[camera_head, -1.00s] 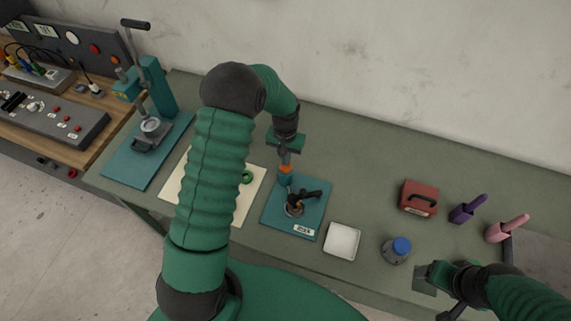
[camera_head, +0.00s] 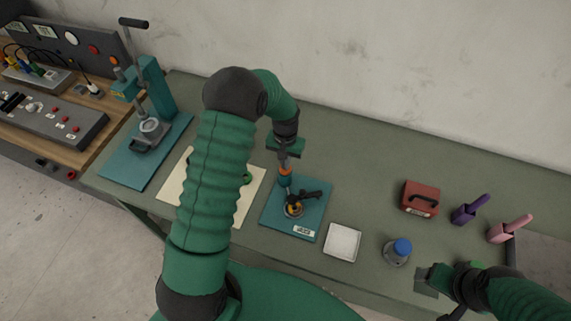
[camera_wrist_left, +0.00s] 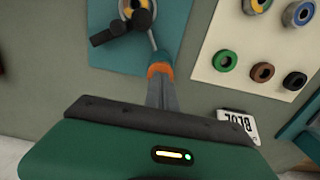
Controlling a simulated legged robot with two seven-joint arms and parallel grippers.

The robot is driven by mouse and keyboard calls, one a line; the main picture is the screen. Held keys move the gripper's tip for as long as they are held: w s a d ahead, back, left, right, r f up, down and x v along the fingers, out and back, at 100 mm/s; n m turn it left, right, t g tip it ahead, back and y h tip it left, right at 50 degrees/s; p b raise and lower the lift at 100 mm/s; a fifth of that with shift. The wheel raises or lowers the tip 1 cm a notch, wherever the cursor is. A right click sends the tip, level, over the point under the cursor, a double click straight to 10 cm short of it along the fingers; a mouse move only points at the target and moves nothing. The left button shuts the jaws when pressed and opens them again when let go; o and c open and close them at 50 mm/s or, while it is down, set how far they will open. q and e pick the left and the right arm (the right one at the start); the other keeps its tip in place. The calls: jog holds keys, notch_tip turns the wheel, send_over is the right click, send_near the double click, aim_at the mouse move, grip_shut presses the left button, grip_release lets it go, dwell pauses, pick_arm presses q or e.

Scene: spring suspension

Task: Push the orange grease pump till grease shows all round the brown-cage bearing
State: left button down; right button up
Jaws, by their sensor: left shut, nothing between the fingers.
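The grease pump's orange top (camera_head: 285,171) shows with its teal body below, at the back edge of a teal board. My left gripper (camera_head: 285,160) is shut, with its fingertips against the orange top from above. It also shows in the left wrist view (camera_wrist_left: 160,75) with the pump (camera_wrist_left: 159,69) at the fingertips. A bearing (camera_head: 294,209) sits on the board under a black handle. Yellow-orange grease shows around much of it, and in the wrist view at the bearing (camera_wrist_left: 136,10). The handle hides part of the ring; its cage colour is unclear. My right gripper (camera_head: 428,279) is at the lower right.
A cream mat (camera_head: 248,203) left of the teal board (camera_head: 274,222) holds several rings and bearings, partly behind my left arm. A press (camera_head: 155,105) stands left.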

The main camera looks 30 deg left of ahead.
pick_arm(q)
notch_tip(320, 180, up, 8)
jog(key=p, duration=0.5)
jog(key=shift+r+p, duration=0.2)
jog(key=shift+p, duration=0.2)
jog(key=s+d+f+m+t+b, duration=0.1)
jog(key=s+d+f+b, duration=0.1)
jog(key=s+d+b, duration=0.3)
jog(key=s+d+f+m+t+b, duration=0.1)
jog(key=s+d+f+b, duration=0.2)
jog(key=s+d+b, duration=0.3)
jog(key=s+b, duration=0.5)
jog(key=shift+f+m+t, duration=0.15)
jog(key=shift+m+t, duration=0.15)
jog(key=shift+d, duration=0.15)
